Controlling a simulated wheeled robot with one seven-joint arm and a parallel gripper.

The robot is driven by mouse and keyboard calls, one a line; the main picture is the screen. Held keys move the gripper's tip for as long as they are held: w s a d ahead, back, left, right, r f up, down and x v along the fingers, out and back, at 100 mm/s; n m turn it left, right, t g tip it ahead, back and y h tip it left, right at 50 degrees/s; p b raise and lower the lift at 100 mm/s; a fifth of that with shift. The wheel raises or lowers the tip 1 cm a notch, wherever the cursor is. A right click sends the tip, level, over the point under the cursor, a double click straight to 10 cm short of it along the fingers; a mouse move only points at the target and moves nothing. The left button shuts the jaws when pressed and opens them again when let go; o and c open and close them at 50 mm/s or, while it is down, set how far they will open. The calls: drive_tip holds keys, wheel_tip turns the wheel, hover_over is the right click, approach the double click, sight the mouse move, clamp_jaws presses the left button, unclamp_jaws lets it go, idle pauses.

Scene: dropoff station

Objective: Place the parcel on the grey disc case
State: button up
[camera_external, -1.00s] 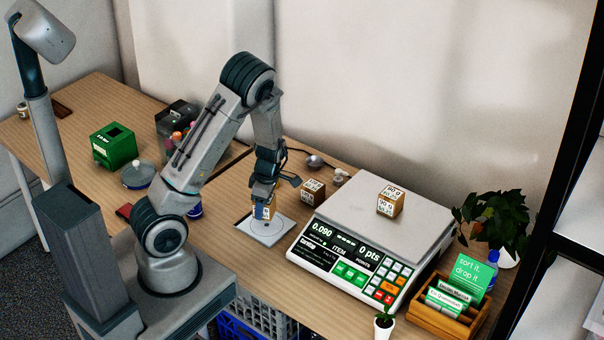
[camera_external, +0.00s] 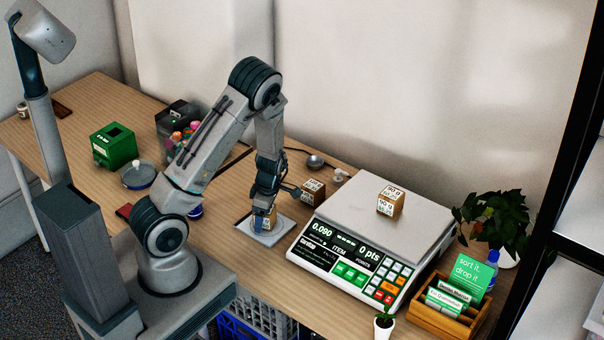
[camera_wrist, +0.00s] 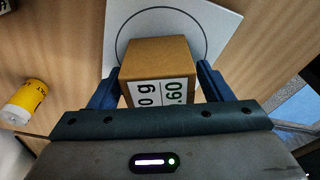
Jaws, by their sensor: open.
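The parcel, a small brown box with a white label reading about 60 g (camera_wrist: 157,62), sits between my gripper's blue fingers (camera_wrist: 160,88) in the wrist view, with a narrow gap on each side. The grey disc case (camera_wrist: 226,22), a flat pale square with a dark circle line, lies directly beneath it. The parcel appears to rest on the case, inside the circle. In the external view my gripper (camera_external: 264,220) is low over the case (camera_external: 283,226) and partly hides the parcel. The gripper is open around the parcel.
A white scale (camera_external: 345,235) reading 0.090 stands to the right, with a labelled box (camera_external: 390,201) on it. Another box (camera_external: 313,191) sits close behind my gripper. A yellow cylinder (camera_wrist: 25,102) lies left in the wrist view. A green box (camera_external: 114,146) stands far left.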

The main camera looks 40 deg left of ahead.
drive_tip(key=shift+r, duration=0.15)
drive_tip(key=r, duration=0.4)
drive_tip(key=d+r, duration=0.1)
drive_tip(key=r, duration=0.7)
drive_tip(key=shift+w+d+p, duration=0.3)
drive_tip(key=shift+d+p, duration=0.1)
drive_tip(key=s+d+r+m+t+h, duration=0.1)
drive_tip(key=s+d+r+m+t, duration=0.1)
drive_tip(key=s+r+m, duration=1.4)
wheel_tip(320, 180, up, 4)
drive_tip(key=m+t, duration=0.1)
drive_tip(key=m, duration=0.5)
drive_tip(key=shift+s+m+t+h, duration=0.3)
drive_tip(key=shift+s+t, duration=0.05)
drive_tip(key=shift+t, duration=0.05)
